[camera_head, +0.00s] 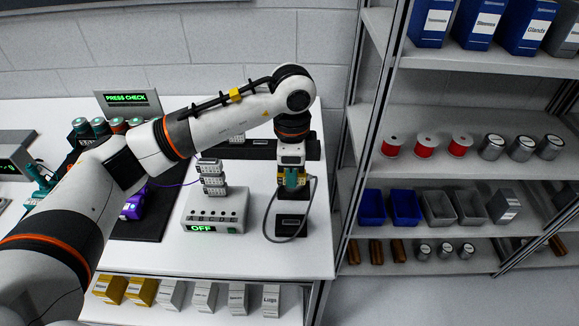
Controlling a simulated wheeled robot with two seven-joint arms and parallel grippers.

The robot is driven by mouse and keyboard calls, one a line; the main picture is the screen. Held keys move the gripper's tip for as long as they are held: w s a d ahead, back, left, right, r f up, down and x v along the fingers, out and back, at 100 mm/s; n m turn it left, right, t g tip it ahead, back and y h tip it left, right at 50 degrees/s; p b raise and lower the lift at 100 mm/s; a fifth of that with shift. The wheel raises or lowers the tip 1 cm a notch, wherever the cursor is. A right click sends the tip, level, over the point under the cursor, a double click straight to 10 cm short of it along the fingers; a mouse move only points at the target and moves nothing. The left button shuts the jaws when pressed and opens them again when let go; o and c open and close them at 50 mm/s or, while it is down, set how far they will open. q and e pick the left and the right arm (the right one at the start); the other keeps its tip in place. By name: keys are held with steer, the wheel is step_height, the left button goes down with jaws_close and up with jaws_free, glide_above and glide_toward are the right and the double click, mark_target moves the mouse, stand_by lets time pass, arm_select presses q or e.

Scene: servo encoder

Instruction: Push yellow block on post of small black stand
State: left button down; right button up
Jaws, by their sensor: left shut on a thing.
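My left arm reaches in from the left, and its gripper (292,180) points down at the right part of the white table. Its teal fingers are shut on the yellow block (303,182), which shows only as small yellow patches around the fingers. My right gripper is not in view.
A grey cable (267,218) loops beside the black stand. Left of it is a white box (215,213) reading "OFF", with stacked grey modules (213,178) behind. A purple device (133,206) lies on a dark mat. Shelves (470,175) with bins and spools stand right of the table.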

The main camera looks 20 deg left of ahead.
arm_select(q)
steer(key=b, duration=0.9)
glide_above(291, 222)
step_height(291, 222, down, 13)
steer(key=shift+f, duration=0.15)
steer(key=shift+f+b, duration=0.55)
steer(key=shift+f, duration=0.25)
stand_by(1.3)
steer(key=c, duration=1.2)
jaws_free()
steer(key=shift+o, duration=0.2)
